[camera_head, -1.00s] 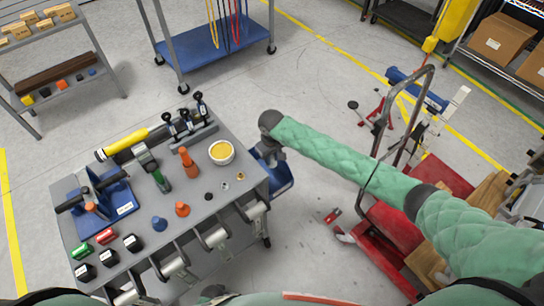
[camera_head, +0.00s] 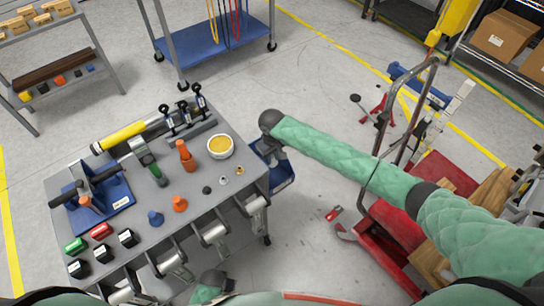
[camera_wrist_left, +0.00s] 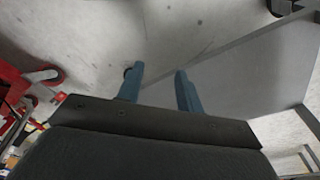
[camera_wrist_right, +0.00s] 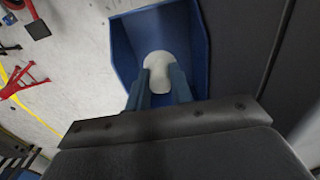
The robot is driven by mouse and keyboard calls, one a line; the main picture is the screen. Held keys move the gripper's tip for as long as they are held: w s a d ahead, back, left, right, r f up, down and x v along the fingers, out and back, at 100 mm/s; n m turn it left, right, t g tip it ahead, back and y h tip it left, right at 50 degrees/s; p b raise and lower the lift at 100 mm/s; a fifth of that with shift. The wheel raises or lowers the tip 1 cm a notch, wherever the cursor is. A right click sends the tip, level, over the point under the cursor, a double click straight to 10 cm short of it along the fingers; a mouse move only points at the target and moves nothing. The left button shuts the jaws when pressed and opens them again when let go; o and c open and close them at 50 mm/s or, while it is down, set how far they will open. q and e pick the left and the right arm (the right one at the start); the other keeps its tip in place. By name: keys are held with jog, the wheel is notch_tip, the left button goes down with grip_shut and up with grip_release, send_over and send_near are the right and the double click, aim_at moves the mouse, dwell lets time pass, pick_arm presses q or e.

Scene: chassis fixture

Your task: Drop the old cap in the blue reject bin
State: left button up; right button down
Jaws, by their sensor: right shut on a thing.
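The blue reject bin (camera_head: 284,180) hangs at the right side of the grey workbench, partly hidden under my right arm. It also shows in the right wrist view (camera_wrist_right: 124,50), where I look into its open top. My right gripper (camera_wrist_right: 160,76) is over the bin's opening, shut on a pale rounded cap (camera_wrist_right: 158,60). In the head view this gripper (camera_head: 272,152) is mostly hidden by its wrist, and the cap is not visible. My left gripper (camera_wrist_left: 158,73) is open and empty in the left wrist view, with a grey panel and floor beyond.
The workbench (camera_head: 222,195) carries a yellow-and-black cylinder (camera_head: 124,138), an orange bottle (camera_head: 186,156), a bowl with yellow contents (camera_head: 220,146), a blue fixture (camera_head: 118,196) and several small parts. A red cart (camera_head: 395,225) stands right. Floor between is mostly clear.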

jog(key=shift+f+b, duration=0.6)
jog(key=shift+f, duration=0.25)
jog(key=c, duration=1.2)
grip_release()
pick_arm(q)
jog(key=r, duration=0.3)
jog(key=d+r, duration=0.1)
jog(key=r, duration=0.1)
jog(key=shift+w+r, duration=0.15)
jog(key=shift+r, duration=0.05)
pick_arm(e)
jog(key=shift+o, duration=0.2)
pick_arm(q)
jog(key=shift+w, duration=0.1)
pick_arm(e)
jog(key=shift+r+b, duration=0.3)
jog(key=shift+r, duration=0.05)
pick_arm(q)
notch_tip(320, 180, up, 7)
jog(key=w+b, duration=0.1)
jog(key=shift+w+d+r, duration=0.2)
jog(key=shift+w+d, duration=0.2)
pick_arm(e)
notch_tip(320, 180, up, 7)
jog(key=shift+r, duration=0.1)
pick_arm(q)
jog(key=shift+f, duration=0.1)
pick_arm(e)
jog(key=shift+w, duration=0.1)
